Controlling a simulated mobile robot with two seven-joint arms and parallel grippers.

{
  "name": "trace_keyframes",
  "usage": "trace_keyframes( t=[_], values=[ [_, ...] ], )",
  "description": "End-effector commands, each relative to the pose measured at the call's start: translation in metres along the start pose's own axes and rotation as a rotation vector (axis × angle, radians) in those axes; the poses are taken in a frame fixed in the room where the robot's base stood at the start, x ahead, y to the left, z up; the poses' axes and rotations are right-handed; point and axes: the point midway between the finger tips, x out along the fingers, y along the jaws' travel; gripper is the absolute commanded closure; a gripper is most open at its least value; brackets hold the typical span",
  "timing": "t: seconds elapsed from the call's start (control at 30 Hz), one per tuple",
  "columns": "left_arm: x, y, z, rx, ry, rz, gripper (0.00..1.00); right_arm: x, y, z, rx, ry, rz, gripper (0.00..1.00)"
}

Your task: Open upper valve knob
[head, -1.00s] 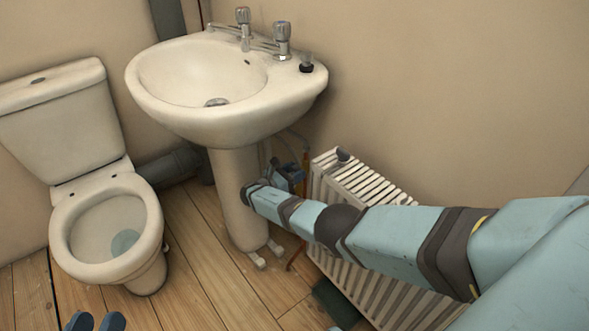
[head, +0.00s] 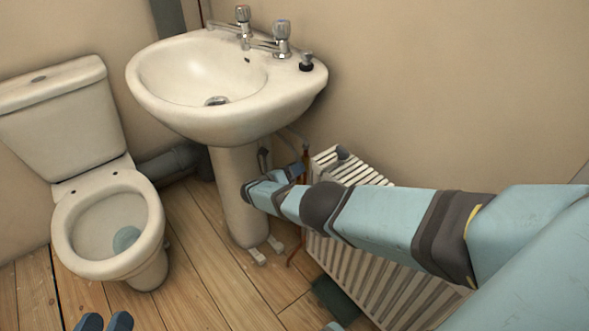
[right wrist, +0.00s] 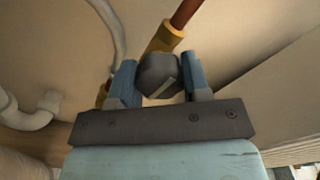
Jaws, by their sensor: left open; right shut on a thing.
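A dark grey valve knob (right wrist: 159,76) with a pale line across its face sits between the blue fingers of my right gripper (right wrist: 160,86) in the right wrist view. The gripper is shut on it. Behind the knob, a yellow fitting (right wrist: 165,38) joins a copper-red pipe (right wrist: 186,12). In the head view my right gripper (head: 291,171) is beside the basin pedestal, below the basin, and the knob cannot be made out there. My left gripper (head: 104,322) shows only two dark fingertips, apart and empty, at the bottom edge.
The white basin (head: 220,125) overhangs the right gripper, with its pedestal (head: 236,215) to the left. A white radiator (head: 360,275) stands under my right arm. The toilet (head: 108,225) is at the left. Wooden floor (head: 205,285) lies clear between toilet and pedestal.

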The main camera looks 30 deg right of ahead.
Motion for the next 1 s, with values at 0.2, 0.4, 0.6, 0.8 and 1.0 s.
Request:
trace_keyframes(
  t=[0.2,0.4,0.6,0.8,1.0],
  values=[
    [-0.0004,0.0005,0.0009,-0.003,-0.003,0.000,0.57,0.0015,-0.0003,0.0002,-0.019,0.000,-0.001,0.80],
    [-0.0004,0.0006,0.0009,-0.003,-0.003,0.000,0.57,0.0015,-0.0003,0.0002,-0.020,0.000,-0.001,0.80],
    [-0.0002,0.0005,0.0008,-0.003,-0.002,0.000,0.57,0.0013,-0.0003,0.0002,-0.019,0.000,-0.001,0.36],
    [0.0007,0.0002,-0.0006,-0.001,0.001,0.001,0.57,0.0006,-0.0001,0.0001,-0.019,0.000,-0.001,0.31],
    [0.0012,0.0000,-0.0018,0.001,0.003,0.001,0.57,-0.0070,0.0001,0.0002,-0.019,-0.001,0.001,0.31]
  ],
)
